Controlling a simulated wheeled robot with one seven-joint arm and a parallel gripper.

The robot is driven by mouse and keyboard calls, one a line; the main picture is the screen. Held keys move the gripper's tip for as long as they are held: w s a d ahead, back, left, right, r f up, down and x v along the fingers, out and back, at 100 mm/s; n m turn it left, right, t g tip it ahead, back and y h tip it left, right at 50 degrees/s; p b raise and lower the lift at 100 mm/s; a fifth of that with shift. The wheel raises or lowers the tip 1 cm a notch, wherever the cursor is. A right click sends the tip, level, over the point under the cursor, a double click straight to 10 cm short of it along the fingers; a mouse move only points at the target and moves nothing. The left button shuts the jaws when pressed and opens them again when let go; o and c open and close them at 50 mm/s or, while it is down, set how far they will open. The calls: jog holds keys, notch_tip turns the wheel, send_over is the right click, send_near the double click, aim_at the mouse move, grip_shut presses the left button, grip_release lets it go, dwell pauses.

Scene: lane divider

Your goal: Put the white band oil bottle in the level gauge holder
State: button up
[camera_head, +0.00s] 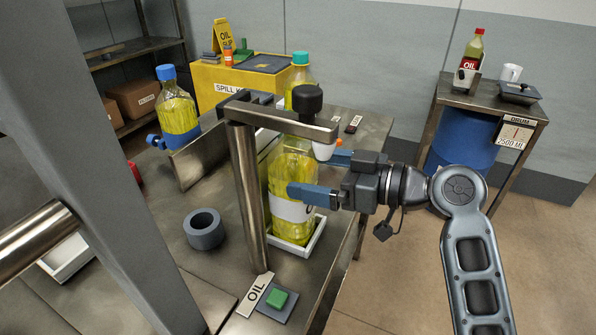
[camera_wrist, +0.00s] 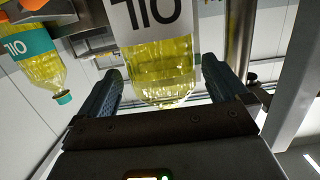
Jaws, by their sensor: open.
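The white band oil bottle (camera_head: 291,213), full of yellow liquid, stands upright in a white tray (camera_head: 308,250) on the near bench. A metal post (camera_head: 247,195) with an overhead arm and black knob (camera_head: 307,99) hides its neck. My gripper (camera_head: 312,174) is level, coming from the right, its blue fingers open on either side of the bottle. In the wrist view the white OIL label (camera_wrist: 155,16) shows upside down between the fingers. I cannot tell which fixture is the level gauge holder.
A metal divider (camera_head: 190,160) runs along the bench. A blue band bottle (camera_head: 178,112) and a teal-capped bottle (camera_head: 301,75) stand beyond. A grey ring (camera_head: 204,230) lies left of the post.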

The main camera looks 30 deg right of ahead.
jog(key=v, duration=0.7)
jog(key=shift+s+d+b, duration=0.2)
jog(key=shift+s+b, duration=0.1)
jog(key=shift+b, duration=0.1)
jog(key=s+a+f+m+h, duration=0.2)
jog(key=s+f+m+h, duration=0.65)
jog(key=s+f, duration=0.65)
jog(key=s+a+r, duration=0.2)
jog(key=s, duration=0.6)
jog(key=s+a+r+n+t+h, duration=0.1)
jog(key=s+a+r, duration=0.2)
jog(key=s, duration=0.5)
jog(key=shift+t, duration=0.3)
